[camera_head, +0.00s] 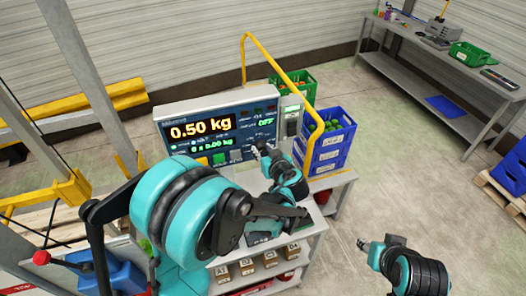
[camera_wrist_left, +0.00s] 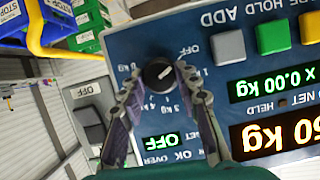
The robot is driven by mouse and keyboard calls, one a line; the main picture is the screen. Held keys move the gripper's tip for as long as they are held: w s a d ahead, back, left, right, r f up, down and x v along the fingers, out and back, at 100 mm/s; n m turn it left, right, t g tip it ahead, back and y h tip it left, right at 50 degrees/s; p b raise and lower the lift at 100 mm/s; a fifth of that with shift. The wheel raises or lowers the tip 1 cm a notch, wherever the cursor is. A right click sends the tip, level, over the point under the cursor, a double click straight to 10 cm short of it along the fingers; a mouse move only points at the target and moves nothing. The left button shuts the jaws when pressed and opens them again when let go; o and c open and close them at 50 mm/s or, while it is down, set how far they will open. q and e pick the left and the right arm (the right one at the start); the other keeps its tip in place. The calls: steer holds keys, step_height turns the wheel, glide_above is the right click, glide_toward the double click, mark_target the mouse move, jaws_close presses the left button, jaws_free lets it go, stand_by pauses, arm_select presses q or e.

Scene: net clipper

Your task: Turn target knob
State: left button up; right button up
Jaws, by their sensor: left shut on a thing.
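A black round knob (camera_wrist_left: 160,74) with a white pointer line sits on the blue panel of the scale console, with a printed ring of kg marks around it. My left gripper (camera_wrist_left: 157,76) is shut on the knob, one finger on each side. In the head view my left gripper (camera_head: 260,147) reaches the lower right part of the console (camera_head: 232,112) and hides the knob. The display (camera_head: 201,128) reads 0.50 kg, with a green OFF at its right. My right gripper (camera_head: 376,246) hangs over the floor at lower right, its finger gap unclear.
A yellow rail (camera_head: 277,66) rises behind the console. Blue crates (camera_head: 328,152) stand to its right.

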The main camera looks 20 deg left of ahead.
arm_select(q)
steer(key=m+y+b, duration=0.1)
steer(key=m+g+y+b, duration=0.1)
steer(key=b, duration=0.1)
steer(key=shift+w+d+f+m, duration=0.1)
steer(key=shift+w+m, duration=0.05)
steer(key=shift+m, duration=0.25)
steer(key=shift+m+g+y+b, duration=0.3)
steer(key=shift+m+y+b, duration=0.3)
steer(key=shift+m+b, duration=0.4)
steer(key=o, duration=1)
steer(key=shift+o, duration=0.7)
steer(key=shift+w, duration=0.2)
steer(key=shift+s+d, duration=0.2)
steer(key=shift+s, duration=0.05)
steer(key=v, duration=1.1)
